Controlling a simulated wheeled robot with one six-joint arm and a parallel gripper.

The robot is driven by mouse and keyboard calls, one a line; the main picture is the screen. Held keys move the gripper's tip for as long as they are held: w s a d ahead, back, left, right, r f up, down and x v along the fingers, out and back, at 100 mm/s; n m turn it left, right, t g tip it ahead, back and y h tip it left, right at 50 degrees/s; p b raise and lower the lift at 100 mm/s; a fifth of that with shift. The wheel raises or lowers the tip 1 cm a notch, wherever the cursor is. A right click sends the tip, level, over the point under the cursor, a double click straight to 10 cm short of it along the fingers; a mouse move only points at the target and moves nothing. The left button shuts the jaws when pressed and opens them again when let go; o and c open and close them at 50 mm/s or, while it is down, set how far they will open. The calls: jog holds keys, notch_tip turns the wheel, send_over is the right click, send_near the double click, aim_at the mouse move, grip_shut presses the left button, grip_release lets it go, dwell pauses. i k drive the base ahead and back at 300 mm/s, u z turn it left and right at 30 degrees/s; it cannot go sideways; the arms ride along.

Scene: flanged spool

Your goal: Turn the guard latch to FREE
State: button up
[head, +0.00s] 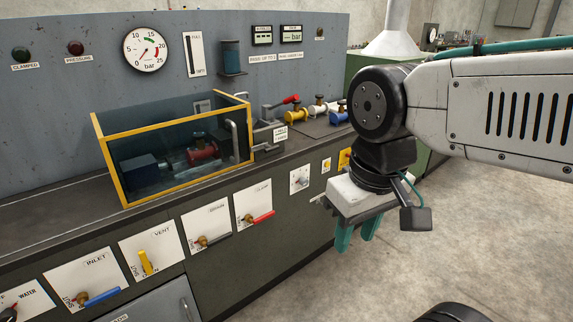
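The guard is a clear box with a yellow frame (176,119) on the bench top, standing closed over a red part and a blue block. A grey fitting with a small white label (280,133) sits at its right end; the label is too small to read. A small plate with a silver knob (299,180) is on the bench front, to the right of the guard. I cannot tell which of these is the guard latch, or its setting. My gripper (357,236) points down in front of the bench, right of the knob plate. Its teal fingers are apart and empty.
Valve plates with a red handle (259,217), a yellow handle (146,263) and a blue handle (101,297) line the bench front. A pressure gauge (145,50) is on the back panel. The floor (480,230) at right is clear.

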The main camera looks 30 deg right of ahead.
aim_at(270, 149)
jog(key=z, duration=0.65)
jog(key=i, duration=0.95)
jog(key=z, duration=0.6)
